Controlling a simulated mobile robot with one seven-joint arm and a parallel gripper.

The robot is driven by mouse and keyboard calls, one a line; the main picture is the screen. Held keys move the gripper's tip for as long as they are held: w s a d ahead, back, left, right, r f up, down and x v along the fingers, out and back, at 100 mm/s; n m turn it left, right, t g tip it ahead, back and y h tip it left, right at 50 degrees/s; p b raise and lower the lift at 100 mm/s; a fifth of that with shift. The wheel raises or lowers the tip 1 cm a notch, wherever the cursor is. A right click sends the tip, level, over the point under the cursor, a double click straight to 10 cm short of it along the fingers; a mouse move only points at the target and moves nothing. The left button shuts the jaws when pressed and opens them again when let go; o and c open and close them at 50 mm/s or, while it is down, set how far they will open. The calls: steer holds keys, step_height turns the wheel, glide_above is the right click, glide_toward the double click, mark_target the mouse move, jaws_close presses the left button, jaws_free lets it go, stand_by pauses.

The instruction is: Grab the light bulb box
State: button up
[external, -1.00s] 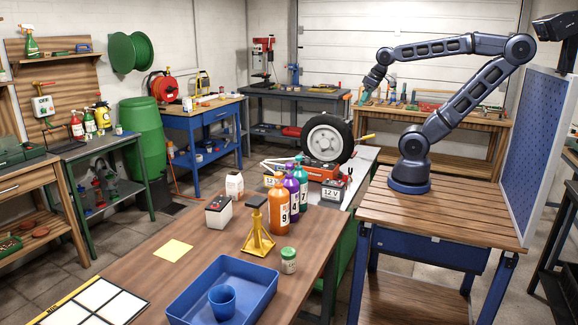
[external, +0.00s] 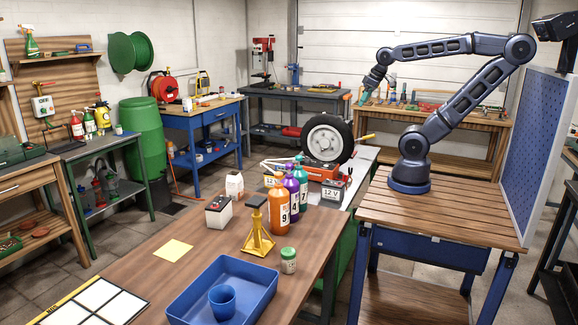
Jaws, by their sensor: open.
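A small white carton (external: 234,185) stands upright at the back of the brown table, left of the bottles. It may be the light bulb box, but its print is too small to read. My gripper (external: 364,98) is open and hangs in the air at the upper middle, pointing down, behind and above the tyre. It is well apart from the carton, up and to its right. The fingertips are small and I see nothing between them.
The brown table (external: 140,265) also bears a battery (external: 218,212), a yellow jack stand (external: 257,232), an orange bottle (external: 279,205) with other bottles behind, a green-lidded jar (external: 288,260) and a blue tray (external: 252,300) with a blue cup (external: 222,301). A tyre (external: 326,138) stands behind.

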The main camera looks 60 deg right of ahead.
steer(key=w+a+n+g, duration=0.1)
steer(key=w+a+n, duration=0.5)
steer(key=w, duration=0.8)
steer(key=w+a+n+g, duration=0.1)
steer(key=w+a+n, duration=0.45)
steer(key=w, duration=0.85)
steer(key=n+g, duration=0.3)
steer(key=n, duration=0.5)
glide_above(235, 184)
steer(key=w+d, duration=0.2)
steer(key=d, duration=0.1)
step_height(235, 184, down, 24)
steer(key=shift+m, duration=0.25)
steer(key=shift+w+f, duration=0.15)
steer(key=shift+f, duration=5.55)
